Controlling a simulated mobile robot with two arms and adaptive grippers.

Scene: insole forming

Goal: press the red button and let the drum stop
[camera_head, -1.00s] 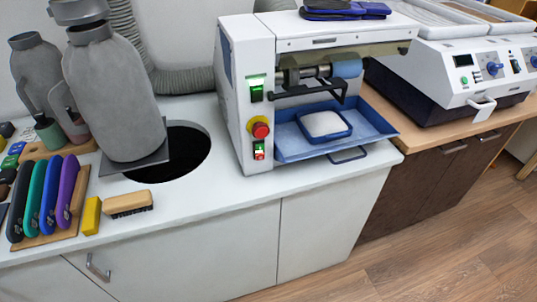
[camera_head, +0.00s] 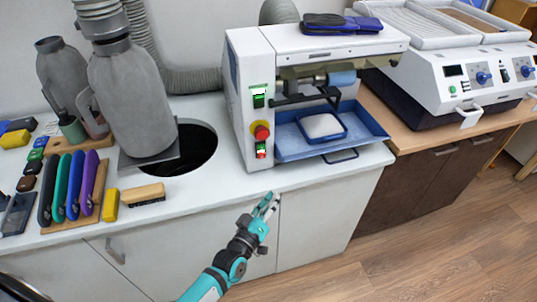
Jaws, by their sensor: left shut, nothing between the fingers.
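The white grinding machine (camera_head: 280,45) stands on the white counter. On its front left edge is a red mushroom button (camera_head: 262,132) on a yellow collar. A green switch (camera_head: 258,98) sits above it, and a small switch with green and red parts (camera_head: 261,151) sits below. The drum (camera_head: 342,78) shows as a blue roller under the hood; whether it turns cannot be told. My left gripper (camera_head: 271,203) is shut and empty, in front of the counter's front edge, below the red button and apart from it. My right gripper is out of view.
A blue tray (camera_head: 368,122) holding a smaller tray with white material juts out below the drum. Left on the counter are a round dark hole (camera_head: 200,150), a grey canister (camera_head: 130,100), a brush (camera_head: 143,195) and colored tools. Another white machine (camera_head: 455,75) stands right.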

